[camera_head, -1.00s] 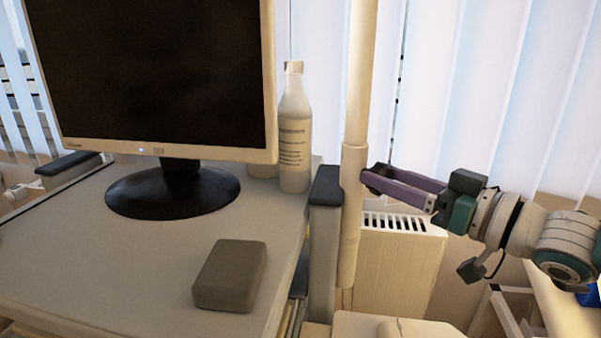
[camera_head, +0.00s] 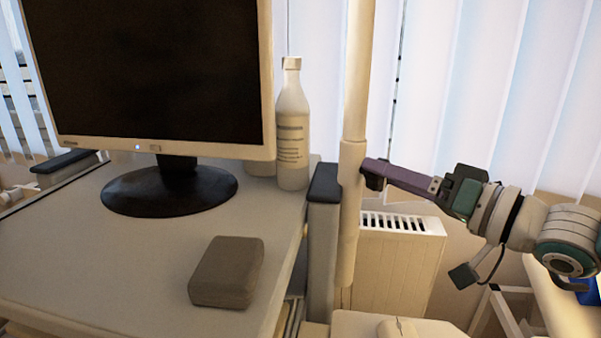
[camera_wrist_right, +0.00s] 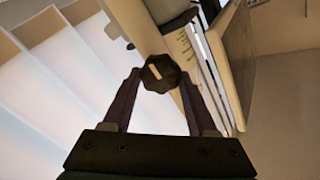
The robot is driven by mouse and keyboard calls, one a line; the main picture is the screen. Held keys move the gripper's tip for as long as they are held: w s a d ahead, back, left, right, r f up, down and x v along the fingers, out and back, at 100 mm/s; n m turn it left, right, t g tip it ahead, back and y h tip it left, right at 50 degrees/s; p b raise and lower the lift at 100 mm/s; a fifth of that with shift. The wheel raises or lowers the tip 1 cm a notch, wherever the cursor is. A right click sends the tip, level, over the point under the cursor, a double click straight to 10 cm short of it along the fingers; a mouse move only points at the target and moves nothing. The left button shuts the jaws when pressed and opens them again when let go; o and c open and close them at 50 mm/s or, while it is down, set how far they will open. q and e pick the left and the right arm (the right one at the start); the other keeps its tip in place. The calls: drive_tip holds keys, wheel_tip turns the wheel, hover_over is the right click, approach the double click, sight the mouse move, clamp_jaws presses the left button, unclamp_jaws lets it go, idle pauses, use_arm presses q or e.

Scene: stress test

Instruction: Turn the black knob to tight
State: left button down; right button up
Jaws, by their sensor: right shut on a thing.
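The black knob (camera_wrist_right: 160,74) sits on the side of a cream vertical pole (camera_head: 352,190). In the right wrist view it is a lobed knob with a pale pointer mark on its face. My right gripper (camera_wrist_right: 158,80) is shut on the knob, with one purple finger on each side of it. In the head view the right gripper (camera_head: 372,174) reaches the pole from the right, and its fingers hide most of the knob. My left gripper is not in view.
A monitor (camera_head: 150,75), a white bottle (camera_head: 292,130) and a grey box (camera_head: 227,272) stand on the desk (camera_head: 110,255) left of the pole. A radiator (camera_head: 395,265) stands behind and below the gripper. Blinds (camera_head: 480,90) hang behind.

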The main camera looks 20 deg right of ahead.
drive_tip(key=o, duration=1.4)
drive_tip(key=shift+c, duration=0.2)
drive_tip(key=v, duration=1)
drive_tip(key=shift+a, duration=0.1)
